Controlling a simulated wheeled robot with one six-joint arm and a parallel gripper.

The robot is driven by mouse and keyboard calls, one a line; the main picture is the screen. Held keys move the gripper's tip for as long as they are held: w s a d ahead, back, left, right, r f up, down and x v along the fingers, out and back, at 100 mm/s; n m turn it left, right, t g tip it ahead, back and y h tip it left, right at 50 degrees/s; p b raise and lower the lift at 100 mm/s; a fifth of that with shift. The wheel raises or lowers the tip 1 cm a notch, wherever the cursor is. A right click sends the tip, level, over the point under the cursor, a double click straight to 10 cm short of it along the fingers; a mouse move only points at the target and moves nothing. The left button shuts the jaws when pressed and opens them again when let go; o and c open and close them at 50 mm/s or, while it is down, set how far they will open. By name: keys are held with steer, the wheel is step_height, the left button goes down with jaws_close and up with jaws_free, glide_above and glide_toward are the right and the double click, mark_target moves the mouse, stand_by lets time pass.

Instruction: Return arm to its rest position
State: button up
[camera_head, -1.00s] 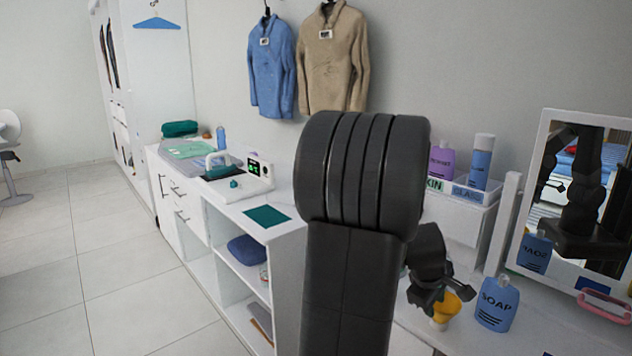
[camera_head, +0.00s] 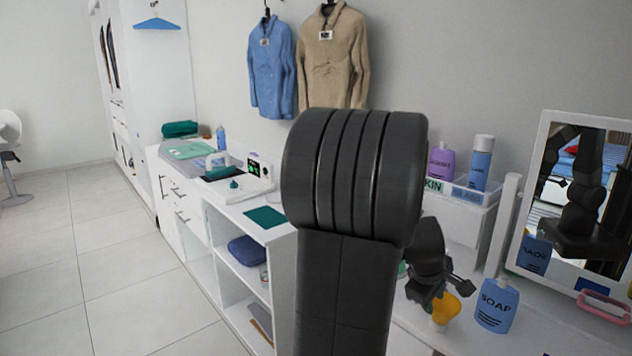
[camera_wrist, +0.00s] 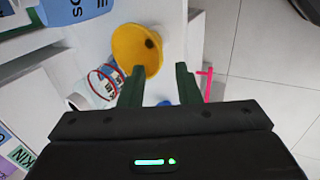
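My arm (camera_head: 350,220) rises in front of the camera in the head view and hides part of the counter and shelves. My gripper (camera_head: 455,287) points down to the right, over the white counter close to a yellow cup-like object (camera_head: 445,308). In the wrist view my gripper's two dark green fingers (camera_wrist: 160,82) stand apart with nothing held between them. The yellow object also shows in the wrist view (camera_wrist: 130,48), just beyond the left finger; I cannot tell whether they touch.
A blue soap bottle (camera_head: 497,306) stands right of the gripper, before a white-framed mirror (camera_head: 545,125). A tray (camera_head: 460,193) with bottles is behind. A red-rimmed jar (camera_wrist: 103,82) shows in the wrist view. Open floor (camera_head: 110,260) lies left.

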mark_target(435, 311)
steer(key=x, duration=0.5)
steer(key=shift+f+b, duration=0.25)
steer(key=shift+b, duration=0.15)
step_height(435, 311, up, 9)
steer(key=p, duration=0.7)
